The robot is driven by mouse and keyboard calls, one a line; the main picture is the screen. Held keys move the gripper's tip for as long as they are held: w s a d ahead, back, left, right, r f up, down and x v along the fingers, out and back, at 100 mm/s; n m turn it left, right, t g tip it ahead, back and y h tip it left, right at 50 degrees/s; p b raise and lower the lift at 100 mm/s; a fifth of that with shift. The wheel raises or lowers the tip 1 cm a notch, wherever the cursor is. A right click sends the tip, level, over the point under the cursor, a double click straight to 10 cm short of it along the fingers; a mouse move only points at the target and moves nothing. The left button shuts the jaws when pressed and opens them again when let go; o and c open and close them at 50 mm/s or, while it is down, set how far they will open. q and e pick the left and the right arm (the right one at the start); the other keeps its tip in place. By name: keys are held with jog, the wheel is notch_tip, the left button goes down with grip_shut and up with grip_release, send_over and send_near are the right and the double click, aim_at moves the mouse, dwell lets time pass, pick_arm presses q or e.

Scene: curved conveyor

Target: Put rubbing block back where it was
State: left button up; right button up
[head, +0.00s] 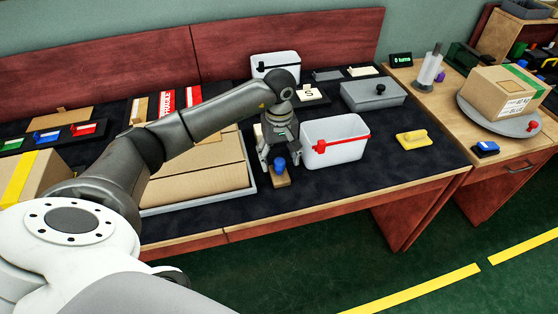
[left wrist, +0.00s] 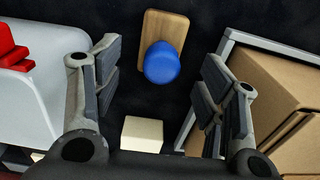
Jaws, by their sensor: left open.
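A wooden block with a round blue knob, which looks like the rubbing block (head: 283,182), lies on the dark mat near the front of the table. It also shows in the left wrist view (left wrist: 178,30), with its blue knob (left wrist: 162,63) between and just beyond the fingers. My left gripper (head: 280,158) is open and points down over the block. In the left wrist view the left gripper (left wrist: 160,80) has its fingers spread on both sides of the knob, with no visible contact. My right gripper is in neither view.
A white bin (head: 345,148) with a red clip stands close right of the gripper. A grey tray with cardboard (head: 200,183) lies close left. A pale block (left wrist: 142,134) sits nearby. A yellow handled tool (head: 413,139) lies further right, with bare mat around it.

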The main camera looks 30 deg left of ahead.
aim_at(279, 160)
pick_arm(q)
notch_tip(279, 160, up, 6)
jog(key=p, duration=0.2)
jog(key=shift+p, duration=0.35)
jog(key=shift+r, duration=0.5)
jog(key=shift+f, duration=0.1)
